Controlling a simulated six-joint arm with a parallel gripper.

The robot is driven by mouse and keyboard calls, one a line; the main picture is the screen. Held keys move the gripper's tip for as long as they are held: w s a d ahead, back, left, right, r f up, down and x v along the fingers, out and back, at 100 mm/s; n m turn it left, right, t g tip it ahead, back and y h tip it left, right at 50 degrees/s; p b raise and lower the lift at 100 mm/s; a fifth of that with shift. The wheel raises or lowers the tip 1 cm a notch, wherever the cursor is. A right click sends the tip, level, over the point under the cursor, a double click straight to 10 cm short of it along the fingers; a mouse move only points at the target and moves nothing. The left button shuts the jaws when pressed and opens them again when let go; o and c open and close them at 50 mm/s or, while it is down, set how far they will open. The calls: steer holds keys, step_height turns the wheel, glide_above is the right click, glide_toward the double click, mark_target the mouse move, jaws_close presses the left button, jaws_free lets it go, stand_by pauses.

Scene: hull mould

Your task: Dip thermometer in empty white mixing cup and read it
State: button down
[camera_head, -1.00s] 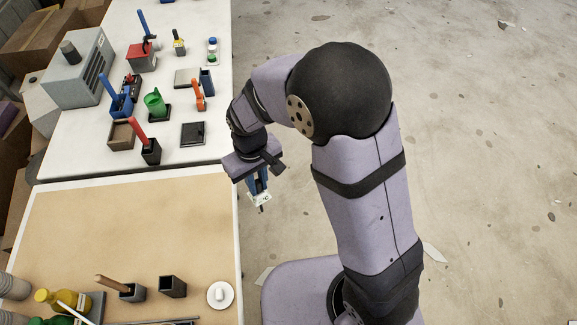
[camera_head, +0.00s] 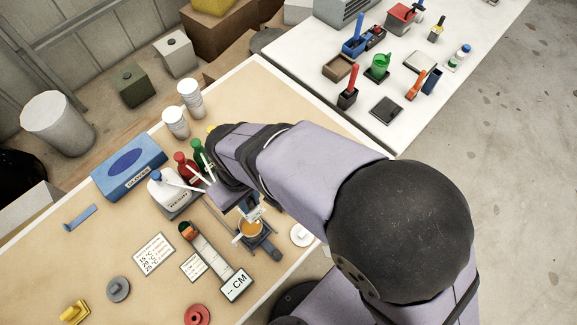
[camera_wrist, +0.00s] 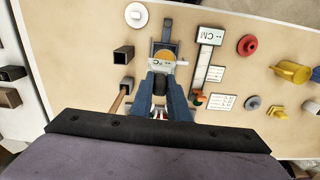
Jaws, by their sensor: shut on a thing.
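My gripper (camera_head: 249,207) is shut on the thermometer, whose white body (camera_head: 254,214) shows just below the jaws in the head view. In the wrist view my two blue fingers (camera_wrist: 166,88) point at a small round vessel with an orange inside (camera_wrist: 165,57). The vessel (camera_head: 250,230) also shows in the head view, pale at the rim, on a dark grey stand (camera_head: 262,245). The thermometer is over or at this vessel; I cannot tell whether its tip is inside. Its reading is not legible. Stacked white cups (camera_head: 189,98) stand at the table's back edge.
Bottles (camera_head: 168,190) stand close left of my gripper, with pale sticks near them. A measuring board with a CM display (camera_head: 236,285) lies in front. A white knobbed disc (camera_head: 301,234) is to the right. A blue glove box (camera_head: 128,168) stands at the left.

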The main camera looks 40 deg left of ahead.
steer(key=shift+s+a+r, duration=0.4)
steer(key=shift+a+r, duration=0.2)
steer(key=shift+s+a+r, duration=0.4)
steer(key=shift+a+r, duration=0.15)
steer(key=shift+d, duration=0.55)
steer(key=shift+r, duration=0.1)
step_height(320, 180, down, 12)
steer(key=b, duration=0.7)
steer(key=shift+r, duration=0.2)
stand_by(4.8)
